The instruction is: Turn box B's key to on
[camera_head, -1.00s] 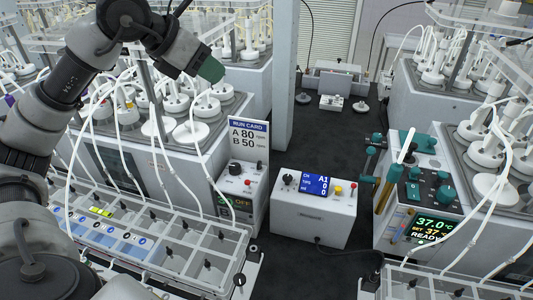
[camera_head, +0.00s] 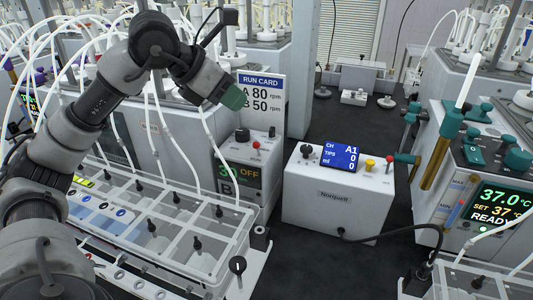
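I cannot tell which of these is the key. My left gripper (camera_head: 232,97) has a dark green tip. It appears in front of the run card's left edge, above box B in the picture, apart from the knobs. Its fingers cannot be told apart. My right gripper is not in view.
A run card (camera_head: 262,93) reads A 80, B 50 rpm. A white Norqwell box (camera_head: 335,205) with a blue screen stands right of box B. A clear-lidded tray (camera_head: 170,225) lies in front. A reactor panel (camera_head: 495,208) stands right.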

